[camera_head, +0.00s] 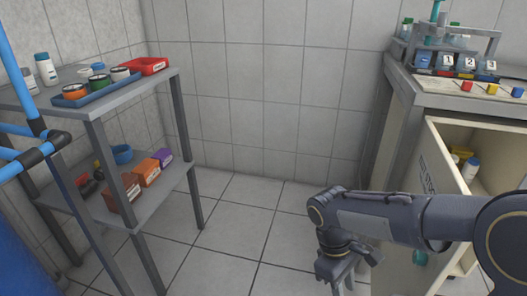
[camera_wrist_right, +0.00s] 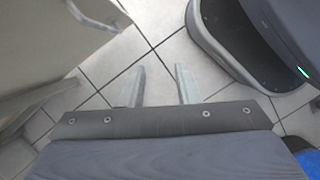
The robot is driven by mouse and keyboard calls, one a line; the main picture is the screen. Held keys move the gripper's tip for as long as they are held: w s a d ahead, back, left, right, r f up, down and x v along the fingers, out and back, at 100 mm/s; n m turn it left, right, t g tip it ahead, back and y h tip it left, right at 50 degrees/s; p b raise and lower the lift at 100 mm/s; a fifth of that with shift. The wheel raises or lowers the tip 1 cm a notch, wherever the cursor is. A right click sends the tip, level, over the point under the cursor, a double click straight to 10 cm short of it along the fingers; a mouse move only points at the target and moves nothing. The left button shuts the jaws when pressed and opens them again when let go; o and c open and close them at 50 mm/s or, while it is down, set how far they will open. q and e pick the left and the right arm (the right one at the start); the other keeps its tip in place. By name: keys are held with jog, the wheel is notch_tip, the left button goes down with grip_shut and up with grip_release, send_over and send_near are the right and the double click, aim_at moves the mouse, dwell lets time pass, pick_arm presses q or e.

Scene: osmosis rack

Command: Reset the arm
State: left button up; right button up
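My right arm (camera_head: 400,215) comes in from the right, reaches across the lower right and bends down at the wrist. My right gripper (camera_head: 341,283) hangs over the tiled floor in front of the cabinet, partly cut off by the lower edge. In the right wrist view, my right gripper (camera_wrist_right: 160,76) has its two fingers apart with only floor tiles between them. It is open and empty. My left arm and left gripper do not show in either view.
An open cabinet (camera_head: 438,180) with bottles inside stands at the right, close to my right arm. Its counter (camera_head: 440,93) holds a bottle rack (camera_head: 455,42) and coloured blocks. A grey shelf (camera_head: 155,95) with jars and boxes and a blue pipe frame (camera_head: 18,75) stand left. Middle floor is clear.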

jog(key=s+d+r+m+t+y, duration=0.2)
jog(key=s+r+m+t+y, duration=0.15)
jog(key=s+m, duration=0.2)
jog(key=s+d+r+m+t+y, duration=0.1)
jog(key=s+r+m+t+y, duration=0.2)
jog(key=s+m+t, duration=0.3)
notch_tip(320, 180, up, 38)
jog(key=s+n+g+p, duration=0.1)
jog(key=p, duration=3.7)
jog(key=shift+s, duration=0.15)
jog(key=shift+d, duration=0.1)
